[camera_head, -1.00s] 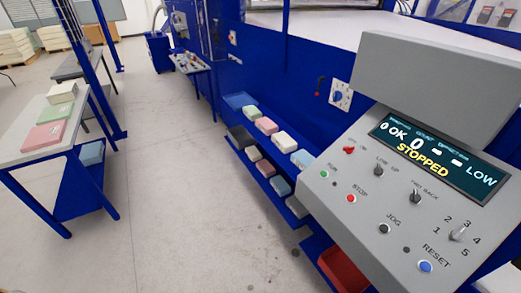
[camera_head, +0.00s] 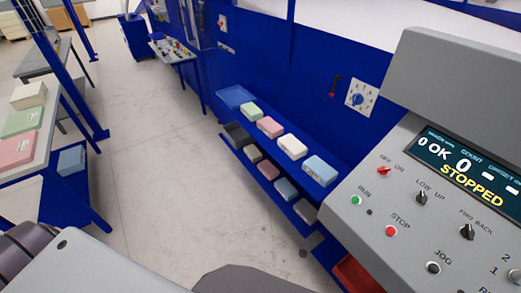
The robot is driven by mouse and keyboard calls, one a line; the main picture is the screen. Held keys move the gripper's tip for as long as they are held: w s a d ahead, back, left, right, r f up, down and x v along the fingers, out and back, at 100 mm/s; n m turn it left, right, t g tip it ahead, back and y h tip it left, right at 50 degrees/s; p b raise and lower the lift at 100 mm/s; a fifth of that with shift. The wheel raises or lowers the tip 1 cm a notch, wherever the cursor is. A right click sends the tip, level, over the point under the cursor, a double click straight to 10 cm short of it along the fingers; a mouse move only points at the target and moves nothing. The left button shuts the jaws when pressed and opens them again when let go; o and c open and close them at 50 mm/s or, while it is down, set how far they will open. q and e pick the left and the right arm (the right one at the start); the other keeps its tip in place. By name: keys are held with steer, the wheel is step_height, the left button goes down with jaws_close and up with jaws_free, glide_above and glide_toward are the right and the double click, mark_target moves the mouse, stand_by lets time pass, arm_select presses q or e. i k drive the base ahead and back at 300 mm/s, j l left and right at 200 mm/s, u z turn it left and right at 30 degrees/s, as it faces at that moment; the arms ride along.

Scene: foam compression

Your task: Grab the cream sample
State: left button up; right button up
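A cream block (camera_head: 292,146) sits on the upper blue shelf (camera_head: 236,97) beside the machine, between a pink block (camera_head: 270,127) and a light blue block (camera_head: 320,170). Another block of similar cream colour (camera_head: 28,95) lies on the table at left, behind a green one (camera_head: 22,121). Paler blocks also lie on the lower shelf, partly hidden. Grey and dark parts of my own arm fill the bottom left. Neither gripper's fingers can be seen.
The control panel (camera_head: 408,205) stands close at right and reads STOPPED. A red bin (camera_head: 352,274) is partly hidden below it. A pink block (camera_head: 16,149) is on the left table. The floor (camera_head: 165,140) between table and shelves is clear.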

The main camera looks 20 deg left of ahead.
mark_target(252, 151)
steer(key=i+j+z, duration=0.25)
steer(key=j, duration=0.25)
steer(key=i+j+z, duration=0.1)
steer(key=j+z, duration=0.15)
steer(key=j, duration=0.25)
steer(key=i+j+z, duration=0.1)
steer(key=j+z, duration=0.15)
steer(key=j, duration=0.25)
steer(key=j+z, duration=0.25)
steer(key=j, duration=0.3)
steer(key=i, duration=0.05)
